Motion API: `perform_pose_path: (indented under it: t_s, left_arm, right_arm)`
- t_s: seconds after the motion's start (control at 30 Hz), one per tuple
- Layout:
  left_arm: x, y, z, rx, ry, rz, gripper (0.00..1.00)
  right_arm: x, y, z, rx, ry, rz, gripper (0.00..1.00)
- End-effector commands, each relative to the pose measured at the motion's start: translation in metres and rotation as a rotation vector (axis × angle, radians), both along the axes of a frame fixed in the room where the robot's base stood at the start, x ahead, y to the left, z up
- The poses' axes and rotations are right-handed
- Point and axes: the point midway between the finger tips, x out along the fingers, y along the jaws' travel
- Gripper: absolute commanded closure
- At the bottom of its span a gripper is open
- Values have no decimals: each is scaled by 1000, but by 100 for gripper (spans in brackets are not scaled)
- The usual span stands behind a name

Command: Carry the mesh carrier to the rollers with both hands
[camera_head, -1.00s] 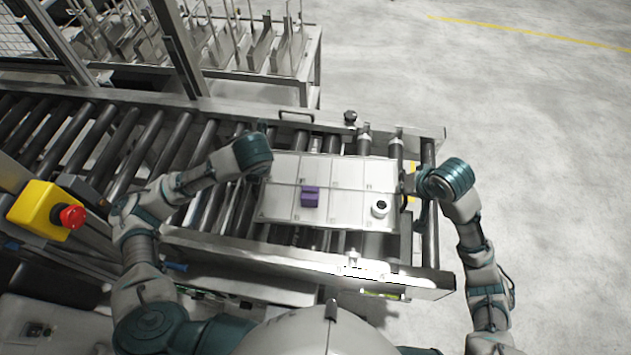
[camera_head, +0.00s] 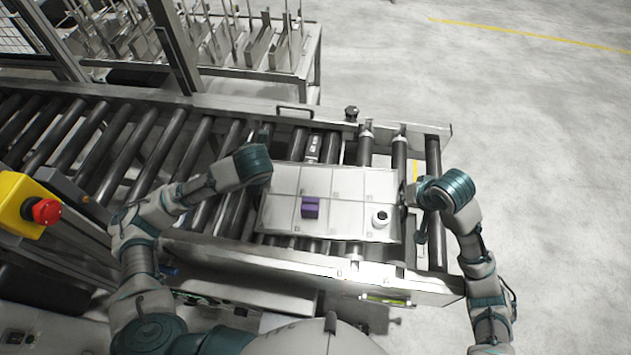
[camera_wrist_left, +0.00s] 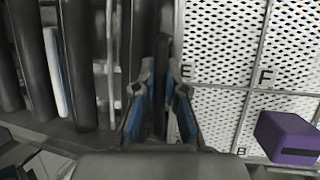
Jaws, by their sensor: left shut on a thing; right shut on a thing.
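The mesh carrier (camera_head: 345,228) is a pale flat tray with lettered compartments, lying over the dark rollers (camera_head: 433,215) near the conveyor's right end. I cannot tell whether it touches them. A purple block (camera_head: 310,207) sits in a middle compartment and a white round part with a dark top (camera_head: 380,218) at its lower right. My right gripper (camera_head: 408,195) is shut on the carrier's right edge. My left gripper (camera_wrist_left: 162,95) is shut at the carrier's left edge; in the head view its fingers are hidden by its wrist. The purple block also shows in the left wrist view (camera_wrist_left: 288,138).
A yellow box with a red emergency button (camera_head: 46,210) is at the left. A rack with upright metal parts (camera_head: 255,60) stands behind the conveyor. Metal rails (camera_head: 300,262) border the rollers. The floor on the right is clear.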

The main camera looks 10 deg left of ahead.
Motion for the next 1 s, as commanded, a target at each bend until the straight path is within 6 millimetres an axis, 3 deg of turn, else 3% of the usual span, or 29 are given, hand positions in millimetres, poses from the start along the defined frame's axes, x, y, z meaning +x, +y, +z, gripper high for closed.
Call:
perform_pose_path:
  t_s: [0.13,0.2,0.27,0.67,1.0]
  left_arm:
    - [1,4,-13,10,9,9,100]
    - [0,4,-12,11,12,8,77]
    - [1,5,-12,9,12,7,64]
    - [0,6,-7,1,7,2,64]
    - [-13,-4,32,4,3,2,64]
  right_arm:
    - [0,0,-16,-1,11,-6,100]
    - [0,0,-16,-2,15,-6,77]
    - [0,2,-15,-2,15,-5,64]
    - [0,8,-12,-2,10,0,64]
    - [1,11,-11,-3,9,2,64]
